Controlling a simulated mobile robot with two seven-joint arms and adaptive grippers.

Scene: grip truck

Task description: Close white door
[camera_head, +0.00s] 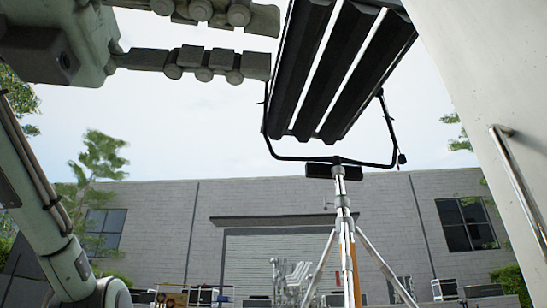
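A large white panel, which looks like the white door (480,60), fills the upper right and right edge. It is tilted in the picture, and a metal bar handle (520,185) is fixed to it. My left gripper (265,42) is at the upper left, its two fingers pointing right with a clear gap between them. It is open and empty, well to the left of the door and not touching it. My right gripper is not in view. The door's hinge and far edges are cut off, so how far it stands open cannot be told.
A black slatted light panel (330,70) on a metal tripod stand (342,215) stands between my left gripper and the door. Behind are a grey brick building (290,200), several cases and crates, and trees at the left. Open sky shows around the gripper.

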